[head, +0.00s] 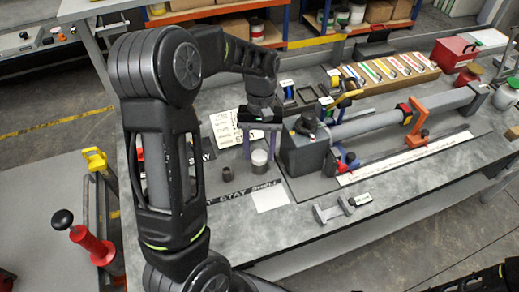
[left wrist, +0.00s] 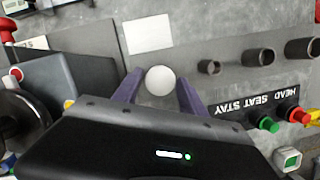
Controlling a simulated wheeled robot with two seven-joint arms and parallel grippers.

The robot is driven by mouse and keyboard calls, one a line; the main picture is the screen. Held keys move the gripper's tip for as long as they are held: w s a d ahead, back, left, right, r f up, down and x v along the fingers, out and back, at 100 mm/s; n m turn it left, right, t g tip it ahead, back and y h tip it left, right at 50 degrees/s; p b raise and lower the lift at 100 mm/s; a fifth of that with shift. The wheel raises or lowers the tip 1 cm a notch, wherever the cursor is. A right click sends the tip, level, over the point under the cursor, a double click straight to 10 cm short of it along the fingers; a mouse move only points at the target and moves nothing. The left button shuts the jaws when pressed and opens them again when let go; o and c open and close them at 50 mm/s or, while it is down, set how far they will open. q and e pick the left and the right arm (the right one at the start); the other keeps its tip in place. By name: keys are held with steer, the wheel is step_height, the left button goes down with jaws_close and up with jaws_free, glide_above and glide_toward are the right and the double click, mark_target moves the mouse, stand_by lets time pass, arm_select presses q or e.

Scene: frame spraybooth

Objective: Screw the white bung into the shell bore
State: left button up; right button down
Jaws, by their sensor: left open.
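The white bung (head: 259,158) stands on the workbench behind a dark strip lettered "STAY SHELL". In the left wrist view its round white top (left wrist: 160,80) lies between the fingers. My left gripper (head: 260,146) is open and reaches down around the bung, one finger on each side. In the left wrist view the left gripper (left wrist: 160,88) shows a gap beside the bung. A grey tube (head: 375,125) runs from a dark block (head: 305,150) to the right of the bung. The shell bore cannot be made out clearly. My right gripper is not in view.
Dark cylinders (left wrist: 209,67) stand near the bung. A white card (head: 270,197) lies in front. A metal tool (head: 342,208) lies near the bench's front edge.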

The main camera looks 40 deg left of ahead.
arm_select(q)
steer(key=n+t+h, duration=0.1)
steer(key=n, duration=0.3)
steer(key=shift+n, duration=0.3)
steer(key=shift+s+a+n, duration=0.1)
steer(key=shift+s+n, duration=0.05)
steer(key=shift+n, duration=0.95)
steer(key=shift+n+t+h, duration=0.3)
steer(key=shift+n+t, duration=0.2)
steer(key=shift+n, duration=0.6)
steer(key=n+t, duration=0.1)
steer(key=n, duration=0.3)
steer(key=shift+s+n, duration=0.15)
steer(key=shift+n, duration=0.15)
steer(key=n+t, duration=0.1)
steer(key=n, duration=0.3)
steer(key=shift+n, duration=0.3)
